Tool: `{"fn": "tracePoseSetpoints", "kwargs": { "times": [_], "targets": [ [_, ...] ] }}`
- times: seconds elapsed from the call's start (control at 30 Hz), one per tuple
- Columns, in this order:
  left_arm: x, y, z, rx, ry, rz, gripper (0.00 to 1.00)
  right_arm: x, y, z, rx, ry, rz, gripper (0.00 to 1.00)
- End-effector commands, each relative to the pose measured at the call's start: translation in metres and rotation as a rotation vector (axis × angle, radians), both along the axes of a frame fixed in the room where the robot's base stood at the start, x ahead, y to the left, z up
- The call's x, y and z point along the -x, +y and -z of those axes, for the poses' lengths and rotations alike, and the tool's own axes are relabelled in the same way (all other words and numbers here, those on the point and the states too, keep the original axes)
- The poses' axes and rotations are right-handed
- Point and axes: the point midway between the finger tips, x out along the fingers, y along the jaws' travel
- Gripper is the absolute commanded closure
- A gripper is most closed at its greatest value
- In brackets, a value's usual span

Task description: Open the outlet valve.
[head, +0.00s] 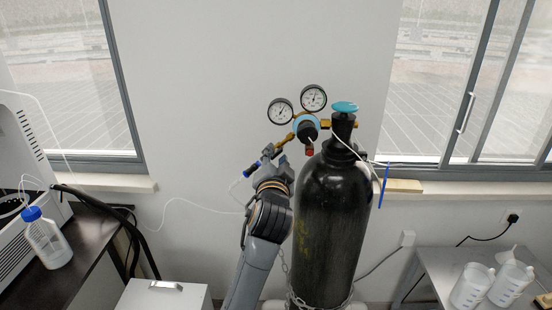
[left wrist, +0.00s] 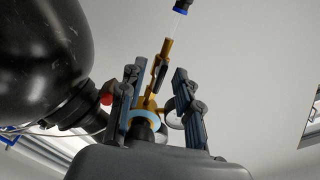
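A black gas cylinder (head: 330,220) stands upright, with a teal hand wheel (head: 344,107) on top. Its regulator has two round gauges (head: 314,97), a light-blue-ringed body and a dark knob (head: 307,130). The brass outlet line (head: 284,142) runs down-left from it. A blue hose fitting (head: 251,170) is beyond my left gripper (head: 274,164). In the left wrist view, the fingers (left wrist: 158,70) are apart on either side of the brass outlet (left wrist: 166,52) and a dark lever-like part (left wrist: 161,76). Contact cannot be told. My right gripper is out of view.
A white hose (head: 180,203) hangs against the wall. A dark bench (head: 85,240) with a blue-capped bottle (head: 47,240) stands left. A grey table (head: 440,275) with white containers stands right. A chain (head: 320,304) circles the cylinder low down.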

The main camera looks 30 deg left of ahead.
Motion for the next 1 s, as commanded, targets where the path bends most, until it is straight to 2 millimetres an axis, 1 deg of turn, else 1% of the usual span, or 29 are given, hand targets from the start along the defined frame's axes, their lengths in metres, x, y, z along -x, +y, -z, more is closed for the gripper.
{"fn": "tracePoseSetpoints", "kwargs": {
  "times": [0.07,0.17,0.4,0.5,0.6,0.7,0.8,1.0],
  "targets": [
    [0.004,-0.003,0.000,0.000,0.000,0.001,0.67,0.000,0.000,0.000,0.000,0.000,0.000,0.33],
    [0.016,-0.011,0.001,0.001,-0.001,0.001,0.67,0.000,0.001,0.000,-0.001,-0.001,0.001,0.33],
    [0.060,-0.038,0.002,0.004,0.002,0.002,0.67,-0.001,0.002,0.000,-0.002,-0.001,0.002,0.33],
    [0.076,-0.047,0.002,0.005,0.002,0.001,0.67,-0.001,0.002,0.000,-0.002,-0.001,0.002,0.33],
    [0.089,-0.056,0.001,0.003,0.002,0.002,0.67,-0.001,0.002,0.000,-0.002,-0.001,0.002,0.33],
    [0.097,-0.060,0.001,0.002,0.002,0.001,0.67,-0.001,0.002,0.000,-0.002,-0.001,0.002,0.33],
    [0.101,-0.062,0.001,0.001,0.002,0.001,0.67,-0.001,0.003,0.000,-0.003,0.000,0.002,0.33],
    [0.102,-0.063,0.001,0.001,0.002,0.001,0.67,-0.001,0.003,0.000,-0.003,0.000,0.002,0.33]
  ]
}}
